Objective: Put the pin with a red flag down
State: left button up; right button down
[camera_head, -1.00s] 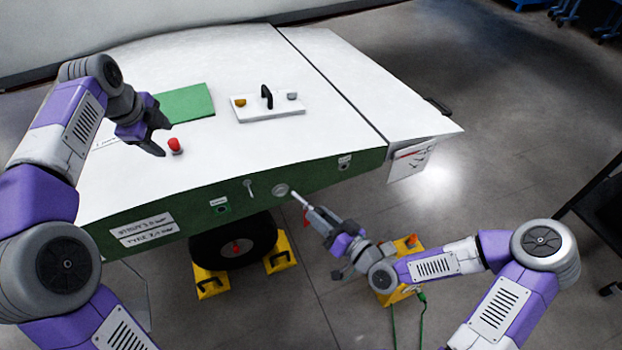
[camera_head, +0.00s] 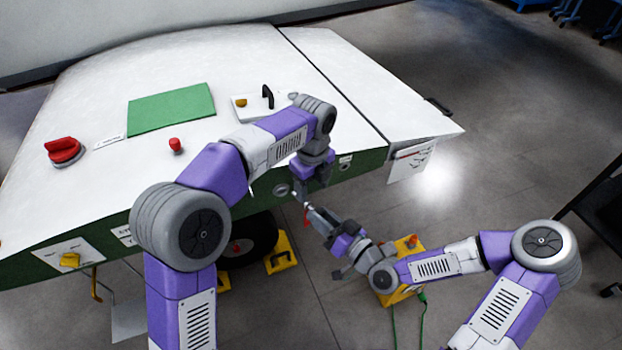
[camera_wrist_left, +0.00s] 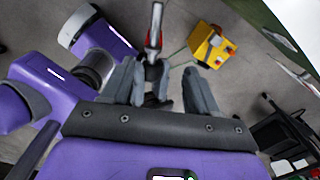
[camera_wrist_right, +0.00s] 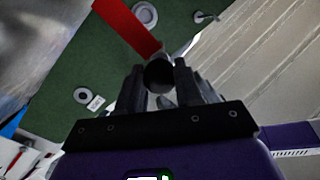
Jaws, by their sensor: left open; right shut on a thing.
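The pin (camera_wrist_left: 156,22) with a red flag (camera_wrist_right: 127,25) is in my right gripper (camera_head: 316,214). That gripper is shut on the pin's dark rear end (camera_wrist_right: 160,75), and the flag hangs beside it. In the left wrist view the pin points up between the fingers of my left gripper (camera_wrist_left: 165,88). The left gripper (camera_head: 314,192) is open, just above and close to the pin in the head view; I cannot tell whether it touches it. A round socket (camera_head: 281,190) is on the cart's green side, apart from the pin, and also shows in the right wrist view (camera_wrist_right: 143,15).
The white cart top (camera_head: 230,60) carries a green mat (camera_head: 170,109), a red button (camera_head: 176,146), a red handle (camera_head: 64,151) and a plate with a black grip (camera_head: 267,97). Yellow chocks (camera_head: 281,254) sit at the wheel. A dark shelf (camera_head: 597,205) stands right.

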pick_arm(q)
notch_tip(320, 180, down, 10)
dwell(0.4)
jog(key=c, duration=1.1)
pick_arm(e)
jog(key=shift+s+a, duration=0.1)
pick_arm(q)
jog(key=shift+w, duration=0.1)
grip_shut()
pick_arm(e)
jog(key=c, duration=0.9)
grip_release()
jog(key=shift+o, duration=1.2)
